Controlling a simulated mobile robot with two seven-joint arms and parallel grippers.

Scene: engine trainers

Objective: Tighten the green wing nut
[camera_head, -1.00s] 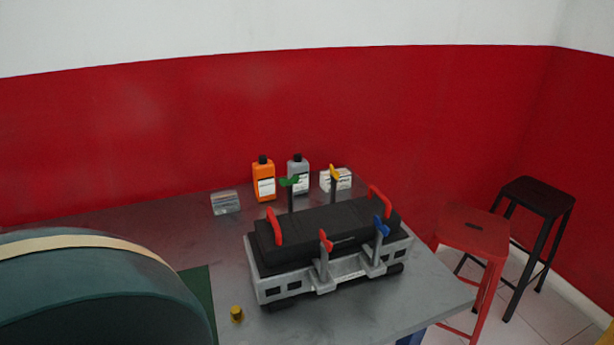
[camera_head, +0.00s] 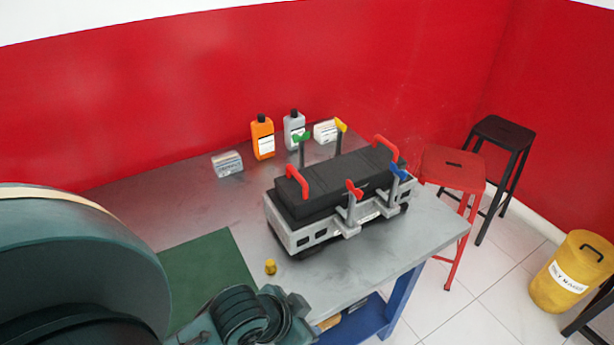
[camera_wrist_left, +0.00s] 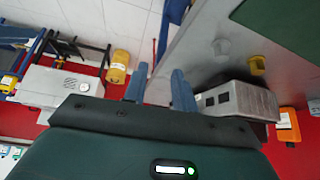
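The green wing nut (camera_head: 301,138) sits atop an upright dark post behind the left part of the engine trainer. The engine trainer (camera_head: 330,190) has a black top and grey base on the table; part of it also shows in the left wrist view (camera_wrist_left: 236,101). In the left wrist view my left gripper (camera_wrist_left: 159,82) has its two blue fingers apart with nothing between them. The green wing nut does not show in that view. In the head view my left arm is at the lower left, away from the nut, and its fingers cannot be made out. My right gripper is not in view.
Red wing nuts and handles, a blue wing nut (camera_head: 398,172) and a yellow wing nut (camera_head: 341,125) surround the green one. Orange (camera_head: 262,138) and grey (camera_head: 293,130) bottles stand behind. A small brass-coloured piece (camera_head: 270,267) lies in front. Stools stand right of the table.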

